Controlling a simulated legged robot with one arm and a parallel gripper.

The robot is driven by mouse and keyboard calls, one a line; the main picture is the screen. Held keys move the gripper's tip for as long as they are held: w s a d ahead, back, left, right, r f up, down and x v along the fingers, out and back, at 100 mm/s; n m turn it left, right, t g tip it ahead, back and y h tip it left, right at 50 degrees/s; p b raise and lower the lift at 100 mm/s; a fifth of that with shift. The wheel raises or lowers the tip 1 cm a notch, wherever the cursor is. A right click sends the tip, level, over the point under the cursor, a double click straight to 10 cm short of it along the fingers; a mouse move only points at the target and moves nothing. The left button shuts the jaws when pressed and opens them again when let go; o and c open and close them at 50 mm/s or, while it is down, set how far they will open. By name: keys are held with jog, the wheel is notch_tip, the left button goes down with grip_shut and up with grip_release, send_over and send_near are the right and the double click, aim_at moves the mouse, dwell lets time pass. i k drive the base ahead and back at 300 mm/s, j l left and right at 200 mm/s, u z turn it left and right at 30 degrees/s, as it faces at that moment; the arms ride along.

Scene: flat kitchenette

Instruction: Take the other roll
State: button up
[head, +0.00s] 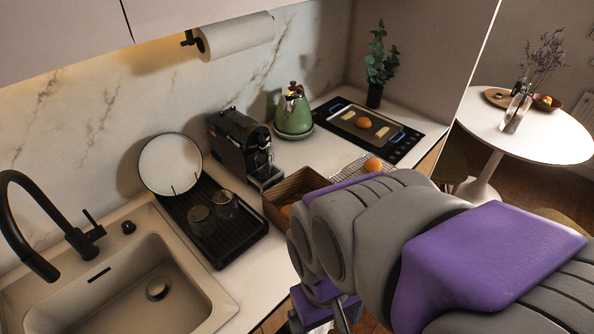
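A round orange-brown roll (362,122) sits on a baking tray (345,110) on the cooktop, with several pale pieces around it. Another round roll (373,165) sits on a wire rack (347,172) on the counter, just behind my arm. A brown basket (290,184) stands left of the rack, and an orange-brown thing, perhaps a roll, shows partly inside it (286,210). My gripper (325,312) is low at the bottom edge, in front of the counter. It is mostly hidden by my arm and cut off, so its fingers are unclear.
A coffee machine (243,146) and green kettle (293,112) stand behind the basket. A black drying rack (215,222) with glasses and the sink (125,285) are to the left. A paper towel roll (237,36) hangs on the wall. A round table (545,135) stands far right.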

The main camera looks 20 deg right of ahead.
aim_at(372, 165)
jog(key=l, duration=0.5)
jog(key=k+l, duration=0.15)
jog(key=l, duration=0.4)
jog(key=l+u, duration=0.1)
jog(key=l, duration=0.4)
